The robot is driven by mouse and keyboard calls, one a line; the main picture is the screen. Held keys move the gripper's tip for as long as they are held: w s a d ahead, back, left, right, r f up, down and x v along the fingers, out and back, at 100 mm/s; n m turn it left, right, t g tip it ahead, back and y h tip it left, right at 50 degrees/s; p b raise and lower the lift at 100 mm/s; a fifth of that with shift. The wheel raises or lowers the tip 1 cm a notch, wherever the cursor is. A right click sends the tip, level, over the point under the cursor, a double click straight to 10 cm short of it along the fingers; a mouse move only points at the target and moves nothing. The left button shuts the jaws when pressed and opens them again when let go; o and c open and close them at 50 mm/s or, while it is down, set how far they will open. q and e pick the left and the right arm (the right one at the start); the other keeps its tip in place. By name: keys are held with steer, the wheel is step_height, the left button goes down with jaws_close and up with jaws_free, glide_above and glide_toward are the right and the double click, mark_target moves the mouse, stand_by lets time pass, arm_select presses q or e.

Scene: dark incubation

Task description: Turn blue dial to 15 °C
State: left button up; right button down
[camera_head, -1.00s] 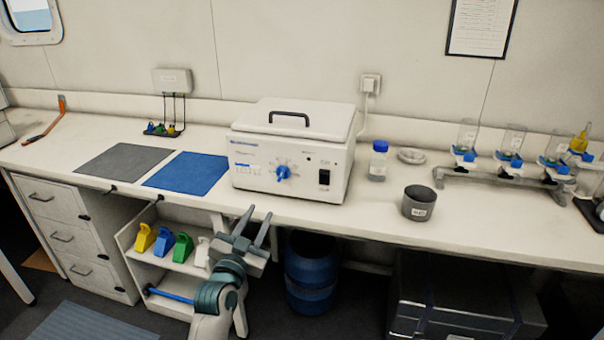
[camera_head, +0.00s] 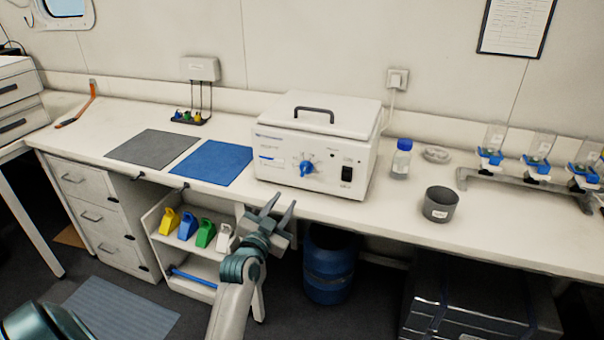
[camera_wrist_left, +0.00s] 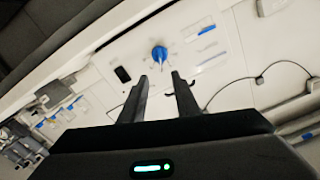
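The blue dial (camera_head: 306,169) is on the front panel of a white box-shaped incubator (camera_head: 270,178) with a black handle on its lid. Scale marks ring the dial, but the numbers are too small to read. My left gripper (camera_head: 281,204) is open and empty, in front of the bench edge, below and slightly left of the dial. In the left wrist view, the dial (camera_wrist_left: 159,53) shows just beyond the gap between the open fingers (camera_wrist_left: 158,80), not touched by them. My right gripper is not in view.
A blue mat (camera_head: 211,162) and a grey mat (camera_head: 153,150) lie left of the incubator. A blue-capped bottle (camera_head: 401,160) and a dark cup (camera_head: 440,204) stand to its right. Below the bench are a shelf (camera_head: 165,253) and a blue drum (camera_head: 330,265).

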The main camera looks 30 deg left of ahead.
mark_target(304, 171)
arm_select(q)
steer(key=p+x, duration=0.3)
steer(key=x, duration=1.2)
steer(key=shift+w+r, duration=0.1)
steer(key=shift+w, duration=0.25)
jaws_close()
